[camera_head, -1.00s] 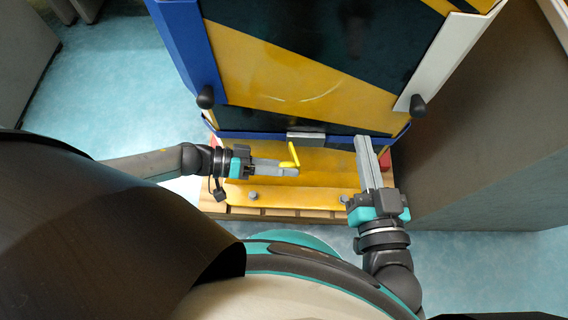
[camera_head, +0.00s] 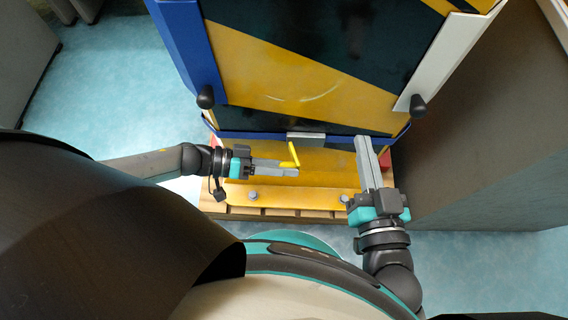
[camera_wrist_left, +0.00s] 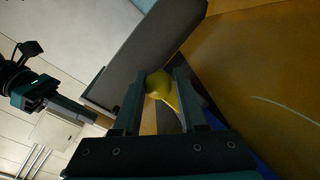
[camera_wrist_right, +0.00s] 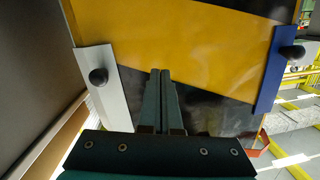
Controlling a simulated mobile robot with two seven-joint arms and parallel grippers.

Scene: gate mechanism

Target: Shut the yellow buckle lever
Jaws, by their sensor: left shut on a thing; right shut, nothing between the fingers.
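The yellow buckle lever (camera_head: 293,153) stands up at the front of the gate mechanism, below the grey latch plate (camera_head: 306,137) on the panel's lower edge. My left gripper (camera_head: 296,168) is shut on the yellow lever in the head view. In the left wrist view the lever's rounded yellow part (camera_wrist_left: 158,84) sits between the two fingers (camera_wrist_left: 158,98); the rest of it is partly hidden. My right gripper (camera_head: 364,140) is shut and empty, to the right of the lever, close to the panel's lower right edge. Its fingers (camera_wrist_right: 161,75) lie together in the right wrist view.
The large yellow and black panel (camera_head: 270,65) has a blue left edge (camera_head: 186,45), a white right edge (camera_head: 440,60) and black knobs (camera_head: 206,97) (camera_head: 417,106). A yellow base plate (camera_head: 300,196) with bolts lies below. A big grey block (camera_head: 490,130) stands at the right.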

